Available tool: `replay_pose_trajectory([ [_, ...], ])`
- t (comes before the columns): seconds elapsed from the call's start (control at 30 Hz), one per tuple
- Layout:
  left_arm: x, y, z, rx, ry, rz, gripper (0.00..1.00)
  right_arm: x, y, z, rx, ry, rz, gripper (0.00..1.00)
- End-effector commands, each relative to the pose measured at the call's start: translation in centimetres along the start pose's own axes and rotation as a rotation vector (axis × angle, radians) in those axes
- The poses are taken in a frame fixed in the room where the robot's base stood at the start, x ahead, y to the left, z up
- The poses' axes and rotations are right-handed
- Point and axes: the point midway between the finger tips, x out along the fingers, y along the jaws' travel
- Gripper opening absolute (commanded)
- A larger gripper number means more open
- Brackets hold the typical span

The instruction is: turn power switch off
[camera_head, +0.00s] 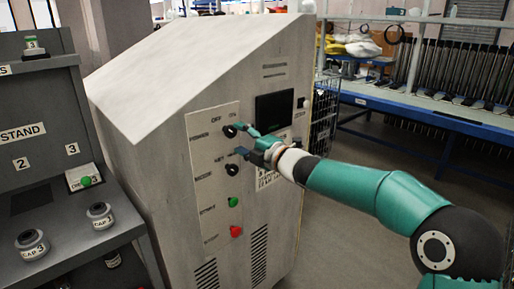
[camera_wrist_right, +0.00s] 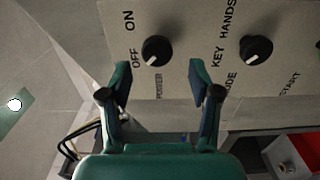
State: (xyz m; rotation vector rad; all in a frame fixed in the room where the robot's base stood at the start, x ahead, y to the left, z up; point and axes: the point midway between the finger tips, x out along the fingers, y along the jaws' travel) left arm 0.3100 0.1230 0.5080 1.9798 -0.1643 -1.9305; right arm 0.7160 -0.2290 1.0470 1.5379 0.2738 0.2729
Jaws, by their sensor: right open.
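The power switch (camera_head: 230,130) is a black round knob at the top of the light panel on the grey cabinet, with OFF and ON labels above it. In the right wrist view, the power switch (camera_wrist_right: 156,50) lies beyond the fingertips, between their lines. A white mark shows at its lower edge; I cannot tell for sure which label it points to. My right gripper (camera_head: 241,140) is open and empty, close in front of the panel beside the knob. Its two fingers also show in the right wrist view (camera_wrist_right: 159,76). My left gripper is not in view.
Below are a second black knob (camera_head: 232,169), a green button (camera_head: 233,201) and a red button (camera_head: 236,231). A dark screen (camera_head: 274,111) is to the right. A grey stand (camera_head: 60,170) with cap holders is at left. A blue-framed rack (camera_head: 430,105) stands behind.

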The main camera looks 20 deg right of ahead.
Motion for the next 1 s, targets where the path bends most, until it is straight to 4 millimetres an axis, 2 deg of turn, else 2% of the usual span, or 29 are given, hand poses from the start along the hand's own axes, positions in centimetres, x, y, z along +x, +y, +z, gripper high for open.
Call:
replay_pose_trajectory([
  [0.03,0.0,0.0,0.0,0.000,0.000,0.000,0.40,-1.2,0.1,0.1,0.001,-0.002,0.000,0.62],
  [0.2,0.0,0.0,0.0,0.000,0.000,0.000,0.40,-4.2,-0.1,0.1,0.000,-0.002,-0.001,0.62],
  [0.4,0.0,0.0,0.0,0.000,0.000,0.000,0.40,-6.1,-0.2,0.0,0.000,0.000,-0.003,0.62],
  [0.9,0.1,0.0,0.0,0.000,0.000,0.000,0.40,-6.3,-0.2,0.0,0.000,0.001,-0.002,0.62],
  [1.0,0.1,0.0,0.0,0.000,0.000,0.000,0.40,-6.1,-0.8,0.0,0.005,0.003,-0.011,0.62],
])
